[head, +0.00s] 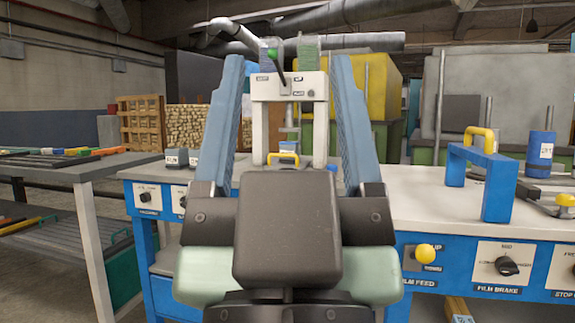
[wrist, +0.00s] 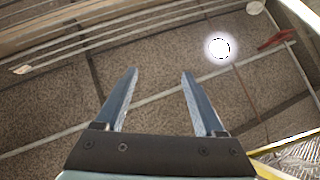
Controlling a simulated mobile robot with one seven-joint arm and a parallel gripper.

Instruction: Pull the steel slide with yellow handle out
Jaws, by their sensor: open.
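My gripper (head: 287,60) is raised in the middle of the head view, its two blue fingers wide apart with nothing between them. In the wrist view my gripper (wrist: 160,73) is also open and empty. Beyond it, a yellow handle (head: 283,156) shows low in the opening of a white press frame on the bench, seen between the fingers. I cannot tell which handle belongs to the steel slide; no slide body shows clearly. My arm hides the bench in front of the press.
The white press (head: 288,87) has a lever with a green knob on top. The blue bracket (head: 483,175) and a blue cylinder (head: 540,153) stand on the right bench. A grey table (head: 80,170) stands left.

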